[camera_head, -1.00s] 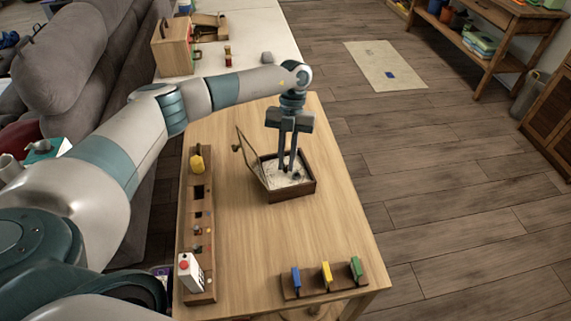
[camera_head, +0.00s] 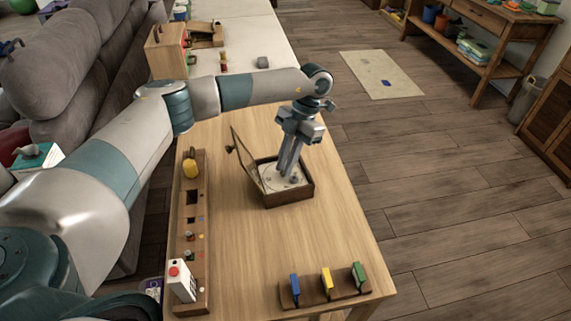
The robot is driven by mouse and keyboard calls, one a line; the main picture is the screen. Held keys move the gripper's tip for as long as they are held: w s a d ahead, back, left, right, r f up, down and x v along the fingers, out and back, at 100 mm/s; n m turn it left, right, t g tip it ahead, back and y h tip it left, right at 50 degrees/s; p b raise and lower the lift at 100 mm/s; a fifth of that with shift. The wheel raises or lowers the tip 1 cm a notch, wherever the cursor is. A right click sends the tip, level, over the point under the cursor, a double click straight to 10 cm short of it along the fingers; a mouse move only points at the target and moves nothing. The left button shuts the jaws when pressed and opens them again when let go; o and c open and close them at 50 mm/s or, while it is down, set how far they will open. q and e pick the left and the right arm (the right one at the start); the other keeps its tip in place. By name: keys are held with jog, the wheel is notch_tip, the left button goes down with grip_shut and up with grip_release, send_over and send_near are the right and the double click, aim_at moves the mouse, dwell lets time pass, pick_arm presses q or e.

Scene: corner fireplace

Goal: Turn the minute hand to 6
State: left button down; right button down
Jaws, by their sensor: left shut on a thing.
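A square dark wooden clock box (camera_head: 290,195) lies on the wooden table, its glazed lid (camera_head: 245,160) swung open and standing up on the left side. The pale dial (camera_head: 268,180) faces up inside the box. My left gripper (camera_head: 289,172) reaches down into the box, tilted, with its fingers shut at the dial. The minute hand is too small and too covered by the fingers to make out, so its direction cannot be told. My right gripper is not in view.
A long wooden block with slots and a yellow piece (camera_head: 191,168) lies left of the box; a white carton (camera_head: 181,281) stands at its near end. A rack with blue, yellow and green pieces (camera_head: 326,284) is at the front. The table between is clear.

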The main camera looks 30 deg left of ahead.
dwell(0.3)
pick_arm(q)
jog(key=c, duration=1.8)
grip_release()
jog(key=shift+o, duration=0.2)
jog(key=shift+r, duration=0.1)
